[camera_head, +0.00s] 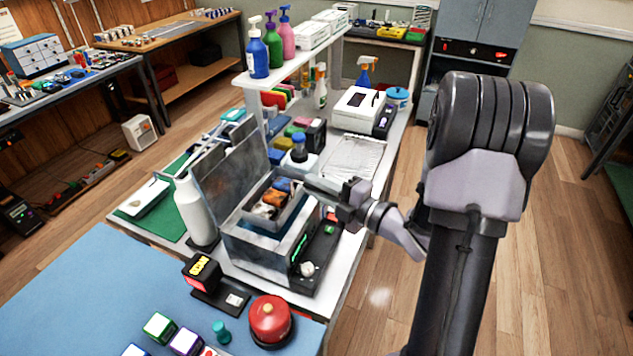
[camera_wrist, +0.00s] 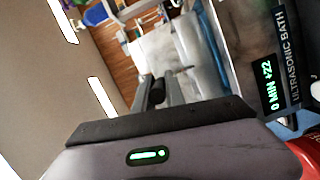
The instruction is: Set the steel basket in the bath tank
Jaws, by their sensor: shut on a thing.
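The ultrasonic bath (camera_head: 252,247) is a grey metal tank with its lid (camera_head: 228,172) standing open at the back left. The steel basket (camera_head: 287,217) is at the tank's opening, with orange, dark and blue items inside it. Its upper part shows above the tank rim; whether it touches the bottom is hidden. My gripper (camera_head: 318,190) reaches in from the right and is shut on the basket at its upper right edge. In the wrist view my fingers (camera_wrist: 160,92) are close together at the grey metal, beside the bath's display panel (camera_wrist: 272,82), and the exact grip is hard to see.
A white bottle (camera_head: 193,207) stands left of the bath. A blue-capped bottle (camera_head: 299,155) stands behind.

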